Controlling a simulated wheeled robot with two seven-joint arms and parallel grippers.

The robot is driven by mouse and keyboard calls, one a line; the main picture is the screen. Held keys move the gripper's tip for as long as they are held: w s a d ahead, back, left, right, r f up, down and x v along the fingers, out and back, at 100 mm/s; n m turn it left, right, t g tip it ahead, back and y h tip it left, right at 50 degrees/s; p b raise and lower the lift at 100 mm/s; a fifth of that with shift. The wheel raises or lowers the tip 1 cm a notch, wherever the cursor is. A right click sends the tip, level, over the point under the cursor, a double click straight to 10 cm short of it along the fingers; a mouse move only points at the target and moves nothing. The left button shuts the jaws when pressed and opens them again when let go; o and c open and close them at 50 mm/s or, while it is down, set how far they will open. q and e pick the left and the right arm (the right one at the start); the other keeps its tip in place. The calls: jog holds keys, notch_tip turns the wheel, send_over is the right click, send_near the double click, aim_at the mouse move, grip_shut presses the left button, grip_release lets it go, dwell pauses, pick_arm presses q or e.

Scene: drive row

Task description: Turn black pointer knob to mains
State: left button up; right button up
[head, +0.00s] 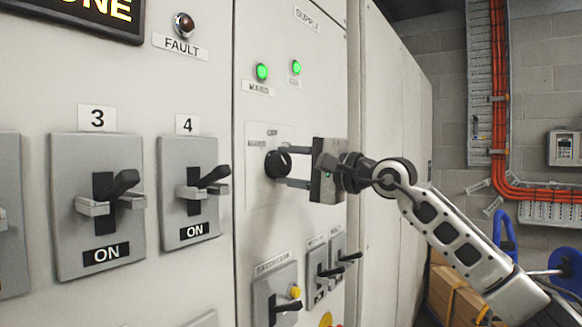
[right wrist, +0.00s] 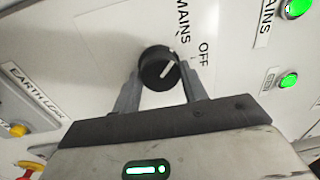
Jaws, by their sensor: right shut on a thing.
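The black pointer knob (head: 277,164) sits on the grey panel door, under a small label plate. It also shows in the right wrist view (right wrist: 156,68), with a white pointer line aimed between the OFF label (right wrist: 203,53) and the MAINS label (right wrist: 183,20). My right gripper (head: 287,167) faces the panel, its two fingers shut on the knob from opposite sides; in the right wrist view (right wrist: 160,80) the fingertips flank it. My left gripper is not in view.
Two green lamps (head: 261,72) (head: 296,67) glow above the knob. Breaker switches 3 (head: 97,205) and 4 (head: 188,192) read ON at the left. Smaller switches (head: 275,295) protrude below the knob. An orange cable run (head: 499,100) and a wooden crate (head: 455,295) stand at the right.

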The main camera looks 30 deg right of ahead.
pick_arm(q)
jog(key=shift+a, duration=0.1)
pick_arm(e)
jog(key=shift+n, duration=0.6)
jog(key=o, duration=1)
jog(key=shift+c, duration=0.2)
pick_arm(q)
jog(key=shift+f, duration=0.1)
pick_arm(e)
jog(key=shift+s, duration=0.1)
jog(key=shift+s+d+f+b, duration=0.15)
jog(key=shift+s+d+b, duration=0.05)
jog(key=shift+s+b, duration=0.1)
pick_arm(q)
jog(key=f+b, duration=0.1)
jog(key=b, duration=0.2)
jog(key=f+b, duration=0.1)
jog(key=b, duration=0.2)
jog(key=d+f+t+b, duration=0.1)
jog(key=b, duration=0.2)
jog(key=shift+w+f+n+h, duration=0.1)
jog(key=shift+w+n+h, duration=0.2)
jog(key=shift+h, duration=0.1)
pick_arm(e)
jog(key=r+v, duration=0.1)
jog(key=v, duration=1.4)
jog(key=shift+f, duration=0.2)
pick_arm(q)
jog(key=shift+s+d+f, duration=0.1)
